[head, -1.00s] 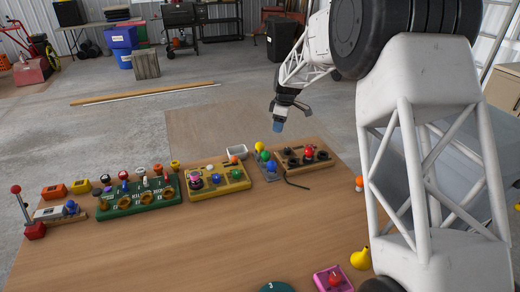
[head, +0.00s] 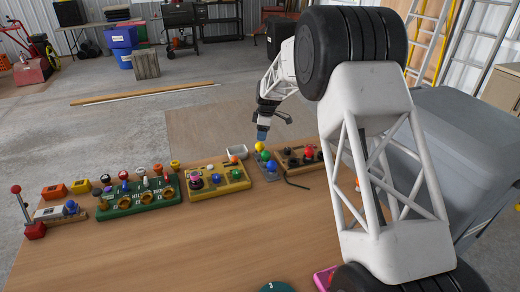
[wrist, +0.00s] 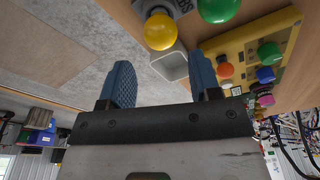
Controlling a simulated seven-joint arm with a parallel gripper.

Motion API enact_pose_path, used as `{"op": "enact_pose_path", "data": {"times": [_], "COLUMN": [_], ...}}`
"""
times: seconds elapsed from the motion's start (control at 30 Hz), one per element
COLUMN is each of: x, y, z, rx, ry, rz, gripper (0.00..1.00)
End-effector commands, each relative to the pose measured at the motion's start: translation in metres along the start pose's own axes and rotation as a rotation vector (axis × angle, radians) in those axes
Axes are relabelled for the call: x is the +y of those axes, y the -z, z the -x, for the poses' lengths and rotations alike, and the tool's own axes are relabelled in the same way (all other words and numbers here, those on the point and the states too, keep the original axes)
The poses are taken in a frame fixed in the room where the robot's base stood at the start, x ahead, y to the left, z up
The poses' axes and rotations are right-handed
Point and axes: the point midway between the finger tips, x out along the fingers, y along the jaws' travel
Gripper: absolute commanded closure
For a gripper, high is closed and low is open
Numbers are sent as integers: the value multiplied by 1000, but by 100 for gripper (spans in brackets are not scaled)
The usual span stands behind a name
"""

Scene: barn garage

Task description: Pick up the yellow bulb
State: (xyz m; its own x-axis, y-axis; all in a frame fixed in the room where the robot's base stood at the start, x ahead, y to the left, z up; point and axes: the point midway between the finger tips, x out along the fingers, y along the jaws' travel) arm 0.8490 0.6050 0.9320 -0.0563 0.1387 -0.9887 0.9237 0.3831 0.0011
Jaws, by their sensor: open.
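The yellow bulb (head: 259,146) stands at the back end of a small grey board at the table's far edge, in a row with a green bulb (head: 265,155) and a blue bulb (head: 272,165). My gripper (head: 263,136) is just above the yellow bulb in the head view; whether they touch cannot be told there. In the wrist view the two blue fingers of my gripper (wrist: 160,75) are apart with nothing held between them. The yellow bulb (wrist: 160,31) shows beyond the fingertips, the green bulb (wrist: 217,8) beside it.
A small white bin (head: 236,152) stands close left of the bulbs. A yellow board with coloured knobs (head: 218,182) is farther left, and a wooden board with a red knob (head: 308,153) is to the right. The middle of the table (head: 190,235) is clear.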

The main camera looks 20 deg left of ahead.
Motion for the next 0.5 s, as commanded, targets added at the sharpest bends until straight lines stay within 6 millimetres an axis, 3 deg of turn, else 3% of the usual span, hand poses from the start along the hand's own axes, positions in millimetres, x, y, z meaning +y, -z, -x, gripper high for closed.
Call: {"op": "enact_pose_path", "data": {"times": [0.2,0.5], "x": [0,0], "y": [0,0], "z": [-17,-19], "rx": [-1,0], "ry": [2,1], "rz": [0,0], "gripper": [43,43]}}
